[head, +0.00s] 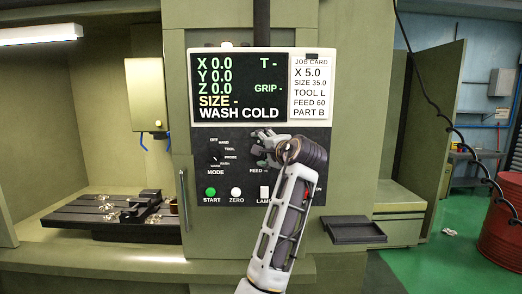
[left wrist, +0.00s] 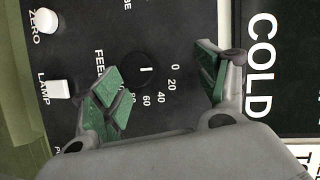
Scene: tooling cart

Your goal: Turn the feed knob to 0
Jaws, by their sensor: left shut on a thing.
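The feed knob (left wrist: 138,69) is a dark round knob on the black control panel. In the left wrist view its white mark points toward the 0 of the printed scale (left wrist: 176,66). The numbers 20, 40 and 60 curve away from 0, and 80 is partly covered. My left gripper (left wrist: 160,88) has its green-padded fingers on either side of the knob, shut on it, though the contact itself is not clear. In the head view my left gripper (head: 262,147) is at the panel, hiding the knob and most of its scale. My right gripper is in neither view.
The mode knob (head: 214,158) is left of the feed label. Below are the green start button (head: 210,192), white zero button (head: 236,192) and lamp switch (head: 265,192). The display (head: 237,88) and job card (head: 311,85), reading FEED 60, are above. A dark tray (head: 353,230) juts out lower right.

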